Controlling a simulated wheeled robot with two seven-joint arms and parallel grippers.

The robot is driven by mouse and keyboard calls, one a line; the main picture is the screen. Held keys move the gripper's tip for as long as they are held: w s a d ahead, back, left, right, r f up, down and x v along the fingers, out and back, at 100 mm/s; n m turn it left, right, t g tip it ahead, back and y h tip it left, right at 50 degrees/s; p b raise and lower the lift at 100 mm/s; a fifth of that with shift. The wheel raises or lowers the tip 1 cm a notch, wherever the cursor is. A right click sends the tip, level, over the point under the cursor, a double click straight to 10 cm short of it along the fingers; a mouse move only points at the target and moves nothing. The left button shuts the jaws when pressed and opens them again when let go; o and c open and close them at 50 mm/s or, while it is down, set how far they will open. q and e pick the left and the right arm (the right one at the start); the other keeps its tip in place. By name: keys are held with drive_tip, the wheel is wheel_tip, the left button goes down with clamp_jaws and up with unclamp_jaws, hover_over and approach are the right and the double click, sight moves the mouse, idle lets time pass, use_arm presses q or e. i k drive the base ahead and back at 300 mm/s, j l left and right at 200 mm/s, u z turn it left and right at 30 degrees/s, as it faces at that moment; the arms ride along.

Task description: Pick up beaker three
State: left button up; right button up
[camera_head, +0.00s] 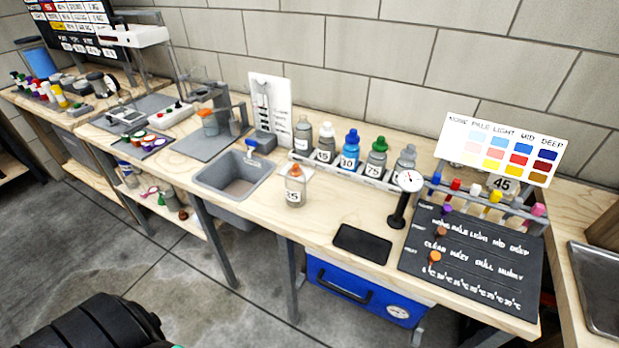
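I cannot make out a label that marks beaker three. A small clear beaker with orange content (209,124) sits at the stand on a grey mat, left of the sink. A bottle with an orange cap (295,188) stands alone on the bench right of the sink; its label is too small to read surely. Several capped bottles, among them a blue one (350,150) and a green-capped one (376,158), stand in a row on a white rack. Neither gripper's fingers show. A black ribbed part, likely of my own body, shows at the bottom left.
A grey sink (235,176) is set into the bench. A dial gauge on a black post (401,205), a black pad (362,244) and a dark label board (470,260) crowd the right. A colour chart (500,150) stands behind. The floor in front is clear.

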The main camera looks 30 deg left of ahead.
sight(210, 124)
drive_tip(key=u, duration=1.65)
